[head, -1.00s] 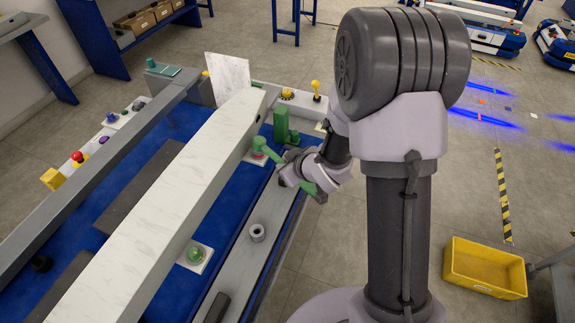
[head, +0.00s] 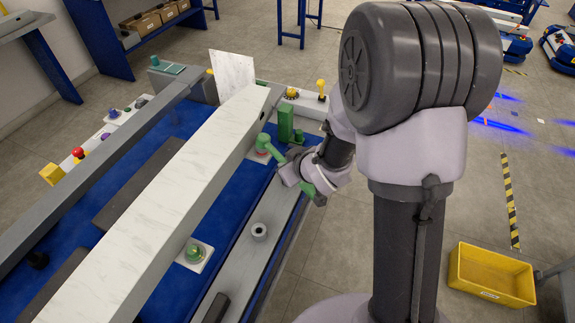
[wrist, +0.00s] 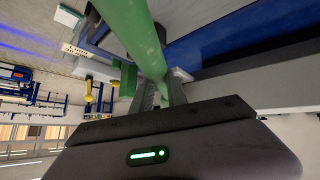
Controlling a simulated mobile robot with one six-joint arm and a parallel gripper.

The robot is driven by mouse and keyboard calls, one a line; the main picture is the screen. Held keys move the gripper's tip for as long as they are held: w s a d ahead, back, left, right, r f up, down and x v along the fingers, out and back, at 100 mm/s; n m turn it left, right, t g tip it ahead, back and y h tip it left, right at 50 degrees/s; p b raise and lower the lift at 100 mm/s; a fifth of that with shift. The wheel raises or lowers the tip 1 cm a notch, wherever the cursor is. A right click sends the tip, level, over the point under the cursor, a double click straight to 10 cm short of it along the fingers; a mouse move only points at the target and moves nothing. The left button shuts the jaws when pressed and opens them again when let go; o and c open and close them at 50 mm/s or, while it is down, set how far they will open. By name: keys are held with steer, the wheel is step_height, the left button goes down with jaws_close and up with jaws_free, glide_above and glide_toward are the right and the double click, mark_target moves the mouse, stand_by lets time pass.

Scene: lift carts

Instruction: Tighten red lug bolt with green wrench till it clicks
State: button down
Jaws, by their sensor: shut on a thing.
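The green wrench (head: 274,152) is in my gripper (head: 297,168), which is shut around its handle. The wrench head is over the red lug bolt (head: 262,153), which sits on a pale square plate beside the long white beam. The head hides most of the bolt; only a little red shows beneath it. I cannot tell how fully the head is seated. In the wrist view, the fingers of my gripper (wrist: 160,93) close on the green handle, which runs up out of the picture; the bolt is not seen there.
A green block (head: 285,122) stands just behind the wrench. A green bolt (head: 193,253) on another pale plate and a grey ring (head: 259,231) lie nearer. The white beam (head: 165,215) runs along the left. A yellow bin (head: 490,272) is on the floor at right.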

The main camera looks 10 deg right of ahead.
steer(key=shift+w+d+n+y+p, duration=0.3)
steer(key=shift+d+n+p, duration=0.1)
steer(key=shift+d+p, duration=0.1)
step_height(320, 180, up, 7)
steer(key=p, duration=0.6)
steer(key=shift+f, duration=0.1)
